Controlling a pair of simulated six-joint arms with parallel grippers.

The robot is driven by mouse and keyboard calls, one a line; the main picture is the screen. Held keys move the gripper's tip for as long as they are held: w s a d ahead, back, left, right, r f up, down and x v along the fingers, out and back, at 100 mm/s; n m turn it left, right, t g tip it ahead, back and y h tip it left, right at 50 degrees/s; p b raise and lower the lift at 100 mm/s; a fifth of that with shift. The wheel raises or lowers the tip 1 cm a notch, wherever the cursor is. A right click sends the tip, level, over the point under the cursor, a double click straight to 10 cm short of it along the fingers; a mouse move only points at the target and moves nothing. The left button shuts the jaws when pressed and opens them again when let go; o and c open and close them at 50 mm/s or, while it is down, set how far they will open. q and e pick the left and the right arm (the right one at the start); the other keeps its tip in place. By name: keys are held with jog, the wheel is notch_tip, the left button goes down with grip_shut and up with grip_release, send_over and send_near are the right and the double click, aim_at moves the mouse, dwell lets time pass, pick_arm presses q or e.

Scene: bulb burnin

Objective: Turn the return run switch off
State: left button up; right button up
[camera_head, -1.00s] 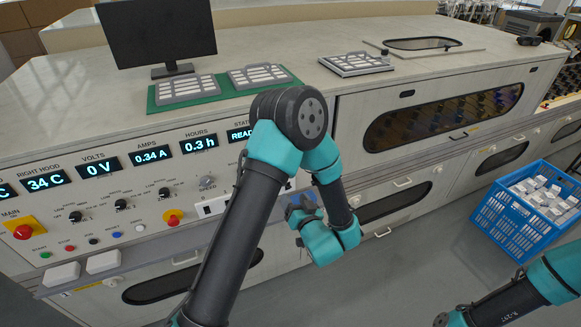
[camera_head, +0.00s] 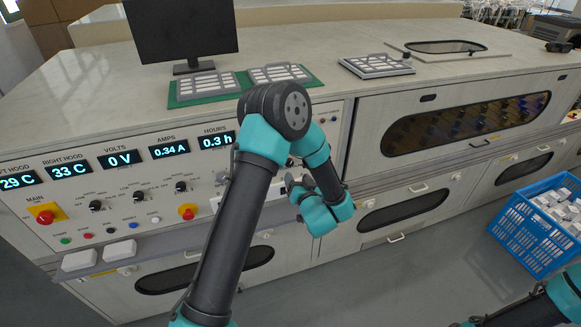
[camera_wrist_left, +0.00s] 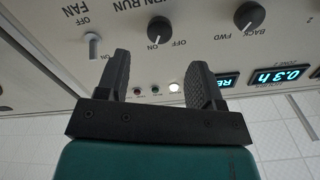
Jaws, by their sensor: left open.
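The return run switch is a round black knob (camera_wrist_left: 160,29) on the pale panel in the left wrist view, with upside-down "RUN" and "OFF" lettering by it. The start of its label is cut off, and I cannot tell its setting for sure. My left gripper (camera_wrist_left: 160,68) is open and empty, its two dark fingers spread just below the knob in that view, apart from it. In the head view my left gripper (camera_head: 294,188) is at the panel's right end, largely hidden by my arm; the knob is not discernible there. My right gripper (camera_head: 467,323) barely shows at the bottom edge.
A fan toggle (camera_wrist_left: 93,45) and a back/forward knob (camera_wrist_left: 248,15) flank the knob. Small lit buttons (camera_wrist_left: 174,86) show between the fingers. In the head view, a red emergency-type knob (camera_head: 188,211) is left of my arm, and a blue crate (camera_head: 522,233) stands on the floor at right.

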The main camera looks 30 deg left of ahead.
aim_at(290, 165)
pick_arm(q)
jog(key=x, duration=0.7)
jog(key=shift+w+a, duration=0.1)
jog(key=shift+a, duration=0.05)
jog(key=c, duration=0.9)
